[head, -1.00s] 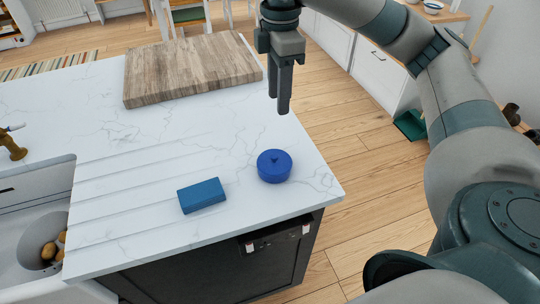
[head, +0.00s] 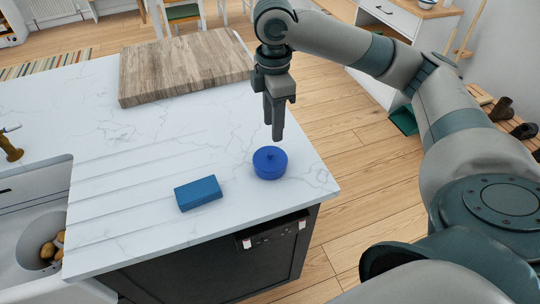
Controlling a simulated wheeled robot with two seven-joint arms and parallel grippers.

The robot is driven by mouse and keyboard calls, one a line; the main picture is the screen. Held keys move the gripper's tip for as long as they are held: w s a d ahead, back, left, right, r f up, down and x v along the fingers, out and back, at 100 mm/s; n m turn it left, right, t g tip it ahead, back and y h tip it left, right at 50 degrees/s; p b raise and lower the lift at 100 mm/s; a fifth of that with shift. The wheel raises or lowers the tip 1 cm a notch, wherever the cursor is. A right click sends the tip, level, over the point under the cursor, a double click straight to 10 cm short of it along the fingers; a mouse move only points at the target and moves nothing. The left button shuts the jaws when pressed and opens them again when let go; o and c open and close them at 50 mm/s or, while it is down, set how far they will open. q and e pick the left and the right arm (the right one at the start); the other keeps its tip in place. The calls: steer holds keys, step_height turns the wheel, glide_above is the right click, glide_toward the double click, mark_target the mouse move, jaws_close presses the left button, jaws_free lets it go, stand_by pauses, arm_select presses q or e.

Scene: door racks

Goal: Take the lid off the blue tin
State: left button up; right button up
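The blue tin (head: 270,170) stands upright on the white marble counter near its right edge. Its round blue lid (head: 270,156) with a small knob is on top. My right gripper (head: 274,134) points down just above the lid, with its fingertips apart from the knob. The fingers overlap in this view, so the gap between them cannot be made out. My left gripper is not in the head view.
A blue block (head: 198,193) lies on the counter left of the tin. A wooden board (head: 185,66) lies at the back. A sink (head: 30,215) with potatoes (head: 50,250) is at the left. The counter around the tin is clear.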

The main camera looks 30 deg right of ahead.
mark_target(271, 152)
steer(key=shift+f, duration=1.75)
steer(key=shift+a+f+p, duration=0.15)
steer(key=shift+f+p, duration=0.3)
steer(key=shift+p, duration=0.1)
step_height(271, 152, down, 3)
steer(key=shift+a+f+p, duration=0.1)
steer(key=shift+a+p, duration=0.05)
steer(key=shift+p, duration=0.4)
steer(key=shift+f, duration=0.55)
jaws_close()
